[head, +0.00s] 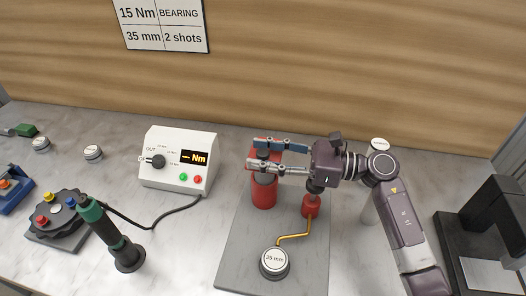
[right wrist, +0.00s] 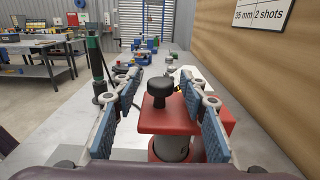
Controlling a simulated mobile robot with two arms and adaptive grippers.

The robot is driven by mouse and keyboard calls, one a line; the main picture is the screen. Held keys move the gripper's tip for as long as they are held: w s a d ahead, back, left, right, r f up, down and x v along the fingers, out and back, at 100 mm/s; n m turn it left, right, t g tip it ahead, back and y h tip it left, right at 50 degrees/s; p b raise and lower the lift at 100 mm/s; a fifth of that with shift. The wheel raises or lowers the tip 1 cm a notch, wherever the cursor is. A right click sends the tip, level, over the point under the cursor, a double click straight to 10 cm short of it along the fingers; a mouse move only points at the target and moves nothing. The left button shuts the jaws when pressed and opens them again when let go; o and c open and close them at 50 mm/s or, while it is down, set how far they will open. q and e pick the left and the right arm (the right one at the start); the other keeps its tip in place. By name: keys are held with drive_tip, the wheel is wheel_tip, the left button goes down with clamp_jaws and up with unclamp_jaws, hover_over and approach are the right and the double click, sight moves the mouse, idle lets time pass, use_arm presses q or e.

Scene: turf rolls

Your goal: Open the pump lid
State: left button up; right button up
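The pump stands on a grey plate (head: 245,254), with a red cylinder body (head: 264,192). Its red lid (right wrist: 168,116) carries a black knob (right wrist: 160,88) on top and sits over the grey neck. In the head view the lid is partly hidden behind the fingers. My right gripper (head: 266,155) comes in from the right at lid height. In the right wrist view its two blue-padded fingers (right wrist: 167,118) stand apart on either side of the lid and knob. It is open; contact with the lid's edge cannot be told. My left gripper is out of view.
A smaller red cylinder (head: 311,206) has a yellow pipe to a round 35 mm piece (head: 274,263). A white control box (head: 178,160) stands left, with a green-black tool (head: 112,238) before it. A dark machine (head: 489,235) stands right. A sign (head: 162,25) hangs behind.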

clamp_jaws()
drive_tip(key=shift+w+r, duration=0.1)
idle(0.3)
